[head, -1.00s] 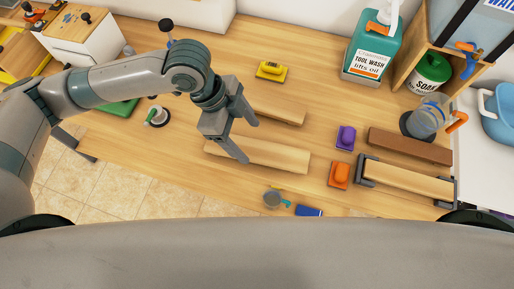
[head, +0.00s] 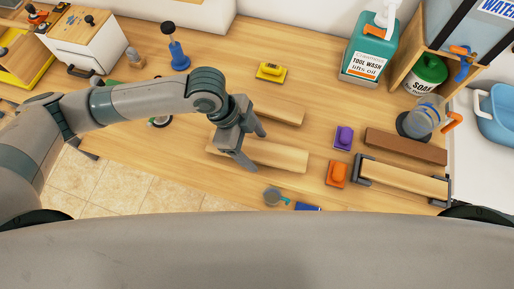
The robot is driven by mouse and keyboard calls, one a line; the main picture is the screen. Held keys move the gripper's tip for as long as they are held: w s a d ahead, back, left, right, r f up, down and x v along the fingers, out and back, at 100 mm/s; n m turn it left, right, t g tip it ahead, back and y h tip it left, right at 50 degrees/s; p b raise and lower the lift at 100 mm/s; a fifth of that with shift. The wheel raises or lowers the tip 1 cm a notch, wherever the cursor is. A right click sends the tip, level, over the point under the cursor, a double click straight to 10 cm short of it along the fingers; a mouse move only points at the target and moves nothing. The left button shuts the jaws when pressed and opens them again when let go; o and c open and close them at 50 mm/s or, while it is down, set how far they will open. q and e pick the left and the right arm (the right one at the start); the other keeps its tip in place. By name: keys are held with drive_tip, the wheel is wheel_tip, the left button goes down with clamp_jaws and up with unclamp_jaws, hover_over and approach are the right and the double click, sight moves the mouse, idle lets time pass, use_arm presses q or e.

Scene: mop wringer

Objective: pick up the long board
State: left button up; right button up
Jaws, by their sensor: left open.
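A pale long board (head: 285,156) lies on the wooden bench in the middle of the head view. A second pale board (head: 284,113) lies behind it, its left part hidden by my left gripper. My left gripper (head: 258,152) is open, with its fingers pointing down over the front board. One fingertip shows at the board's near side and the other towards its far side. I cannot tell whether they touch it. The left end of the front board shows beside the gripper. My right gripper is not in view.
To the right are a purple block (head: 343,136), an orange block (head: 336,173), a brown board (head: 405,146) and a clamped pale board (head: 404,179). A yellow block (head: 271,71) sits behind. A small grey cup (head: 272,197) stands near the front edge.

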sight(262, 151)
use_arm(q)
drive_tip(key=shift+c, duration=0.3)
drive_tip(key=c, duration=1.2)
drive_tip(key=shift+o, duration=0.2)
drive_tip(key=shift+r, duration=0.15)
drive_tip(key=shift+r+b, duration=0.35)
drive_tip(key=shift+r, duration=0.15)
wheel_tip(262, 151, up, 2)
drive_tip(key=shift+w+r+b, duration=0.1)
drive_tip(key=shift+b, duration=0.35)
drive_tip(key=s+d+r+p, duration=0.1)
drive_tip(key=s+r+p, duration=0.5)
drive_tip(key=s, duration=0.5)
drive_tip(key=shift+s+d+r, duration=0.35)
drive_tip(key=shift+r, duration=0.45)
